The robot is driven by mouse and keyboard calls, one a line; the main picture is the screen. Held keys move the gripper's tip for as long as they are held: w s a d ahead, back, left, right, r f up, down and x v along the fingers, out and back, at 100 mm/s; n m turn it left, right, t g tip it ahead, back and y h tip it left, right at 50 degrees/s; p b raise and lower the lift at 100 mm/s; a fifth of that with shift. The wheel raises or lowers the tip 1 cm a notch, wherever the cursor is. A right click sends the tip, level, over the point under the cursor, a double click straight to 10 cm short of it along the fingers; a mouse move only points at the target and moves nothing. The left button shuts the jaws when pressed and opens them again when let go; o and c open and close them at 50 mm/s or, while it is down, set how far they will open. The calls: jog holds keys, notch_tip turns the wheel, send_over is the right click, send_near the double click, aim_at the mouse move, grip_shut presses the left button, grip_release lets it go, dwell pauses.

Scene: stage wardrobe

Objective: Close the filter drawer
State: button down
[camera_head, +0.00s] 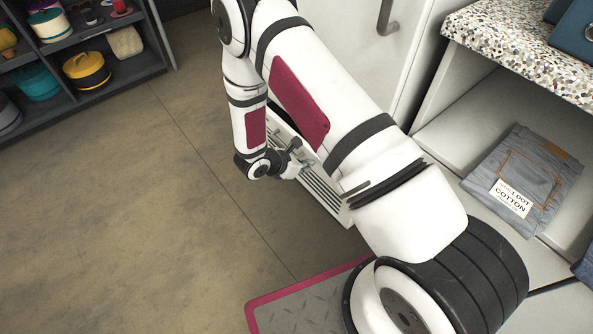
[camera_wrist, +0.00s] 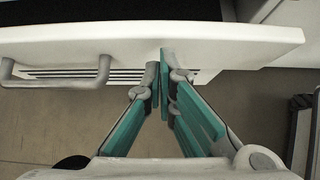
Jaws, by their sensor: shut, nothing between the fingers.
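The filter drawer (camera_head: 325,195) is a white, slotted front low on the white cabinet, partly hidden behind my arm in the head view. In the wrist view, the drawer (camera_wrist: 230,42) spans the top of the picture, with a dark opening behind its white rim, so it stands open. Its grey bar handle (camera_wrist: 55,82) is at the left. My gripper (camera_wrist: 166,62) is shut and empty, its teal fingers together at the drawer front, right of the handle. Contact is not clear. My gripper (camera_head: 303,165) also shows beside the drawer in the head view.
The white cabinet door with a grey handle (camera_head: 387,18) rises above. A speckled counter (camera_head: 525,45) and a shelf with folded jeans (camera_head: 525,180) are at right. A dark shelf unit (camera_head: 95,98) with hats stands upper left. The floor at left is clear.

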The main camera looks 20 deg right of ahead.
jog(key=shift+w+d, duration=0.15)
jog(key=shift+d, duration=0.3)
jog(key=d, duration=0.1)
jog(key=w+d, duration=0.1)
jog(key=shift+d+b, duration=0.35)
jog(key=shift+b, duration=0.05)
